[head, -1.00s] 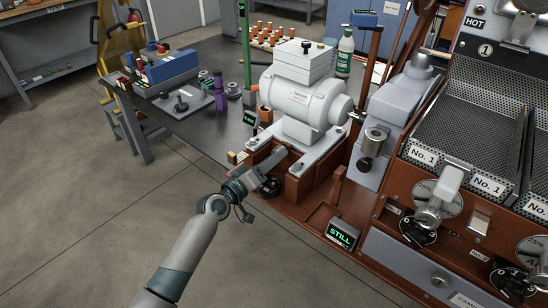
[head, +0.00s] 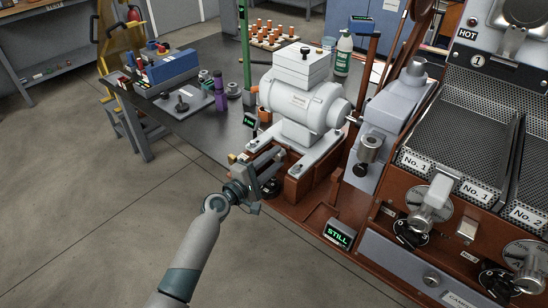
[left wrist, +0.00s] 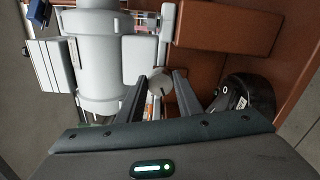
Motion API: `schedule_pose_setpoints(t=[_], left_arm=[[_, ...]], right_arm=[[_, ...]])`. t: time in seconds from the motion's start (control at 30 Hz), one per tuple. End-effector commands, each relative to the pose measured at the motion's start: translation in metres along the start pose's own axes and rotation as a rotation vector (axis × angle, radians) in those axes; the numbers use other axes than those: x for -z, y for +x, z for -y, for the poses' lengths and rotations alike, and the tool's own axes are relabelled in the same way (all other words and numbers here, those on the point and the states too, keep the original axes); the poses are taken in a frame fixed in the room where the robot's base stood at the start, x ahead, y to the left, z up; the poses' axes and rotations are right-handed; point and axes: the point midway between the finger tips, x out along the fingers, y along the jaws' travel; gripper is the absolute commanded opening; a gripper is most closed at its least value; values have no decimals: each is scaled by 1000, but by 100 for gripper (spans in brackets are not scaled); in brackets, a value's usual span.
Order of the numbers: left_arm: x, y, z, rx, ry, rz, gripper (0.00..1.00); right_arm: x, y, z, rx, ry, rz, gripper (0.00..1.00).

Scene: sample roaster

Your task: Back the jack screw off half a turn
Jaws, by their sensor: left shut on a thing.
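My left gripper (head: 280,162) reaches in from the lower left to the front end of the motor's rail base. In the left wrist view its two dark fingers (left wrist: 161,78) stand on either side of a small round pale-grey head, which I take to be the jack screw (left wrist: 160,84). The gripper is shut on it. In the head view the fingers hide the screw. The grey motor (head: 300,100) sits on pale rails over brown blocks, just beyond the gripper. My right gripper is not in view.
A black dial (left wrist: 246,95) marked 0 sits close beside the gripper. A small display (head: 338,234) reading STILL stands to the right. The roaster's panel (head: 400,240) fills the right side. The dark bench (head: 205,130) holds several tools at left; open floor lies in front.

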Motion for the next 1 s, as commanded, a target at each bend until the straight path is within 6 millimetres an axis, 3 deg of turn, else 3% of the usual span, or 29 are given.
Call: schedule_pose_setpoints(t=[1.0], left_arm=[[2, -1, -4, 1, -952, -4, 10]], right_arm=[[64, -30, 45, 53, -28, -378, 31]])
